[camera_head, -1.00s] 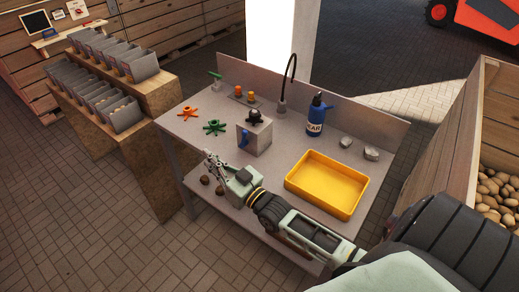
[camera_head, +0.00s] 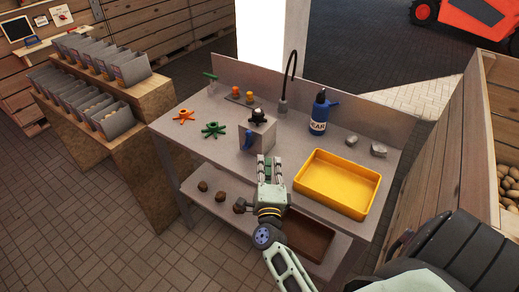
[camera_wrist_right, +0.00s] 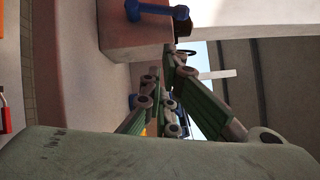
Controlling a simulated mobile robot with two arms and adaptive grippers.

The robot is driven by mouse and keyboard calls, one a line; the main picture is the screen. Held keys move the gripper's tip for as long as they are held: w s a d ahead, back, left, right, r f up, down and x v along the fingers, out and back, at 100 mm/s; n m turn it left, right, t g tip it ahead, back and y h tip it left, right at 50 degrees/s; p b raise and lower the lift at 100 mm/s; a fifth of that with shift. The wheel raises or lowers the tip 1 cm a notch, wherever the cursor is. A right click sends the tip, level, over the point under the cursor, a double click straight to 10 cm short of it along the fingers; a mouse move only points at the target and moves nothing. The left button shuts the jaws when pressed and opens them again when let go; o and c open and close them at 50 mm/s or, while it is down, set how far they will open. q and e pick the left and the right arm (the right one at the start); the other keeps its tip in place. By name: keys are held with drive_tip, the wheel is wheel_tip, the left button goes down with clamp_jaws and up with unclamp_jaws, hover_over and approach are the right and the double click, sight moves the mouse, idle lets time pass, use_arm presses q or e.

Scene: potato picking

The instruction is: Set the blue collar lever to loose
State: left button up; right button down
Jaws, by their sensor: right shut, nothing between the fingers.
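The blue lever (camera_head: 248,140) is on the left front face of a grey box (camera_head: 262,148) on the workbench. A dark knob (camera_head: 258,116) sits on top of the box. In the right wrist view the blue lever (camera_wrist_right: 157,11) shows at the top edge, on the box (camera_wrist_right: 130,38). My right gripper (camera_head: 268,158) is shut and empty. It is just in front of the box, below and to the right of the lever, and apart from the lever. My left gripper is not in view.
On the workbench (camera_head: 180,148) are a yellow tray (camera_head: 337,183), a blue bottle (camera_head: 319,112), green (camera_head: 213,130) and orange (camera_head: 184,116) star-shaped handles, and a tap (camera_head: 284,80). Potatoes (camera_head: 221,197) lie on the lower shelf. A wooden crate (camera_head: 440,150) stands at right.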

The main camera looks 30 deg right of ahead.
sight(248, 139)
drive_tip(key=w, duration=0.3)
drive_tip(key=w+d, duration=0.1)
drive_tip(key=w, duration=0.1)
drive_tip(key=shift+w+d+r, duration=0.1)
drive_tip(key=shift+w+r, duration=0.1)
drive_tip(key=shift+r, duration=0.2)
drive_tip(key=shift+w+a+r, duration=0.15)
drive_tip(key=shift+w+a, duration=0.05)
drive_tip(key=shift+w, duration=0.3)
drive_tip(key=shift+w+r+n+p, duration=0.4)
drive_tip(key=shift+r+p, duration=0.15)
drive_tip(key=shift+p, duration=0.5)
drive_tip(key=shift+w+a+r+g+p, duration=0.2)
drive_tip(key=shift+w+g+p, duration=0.1)
drive_tip(key=shift+p, duration=0.05)
drive_tip(key=shift+w, duration=0.1)
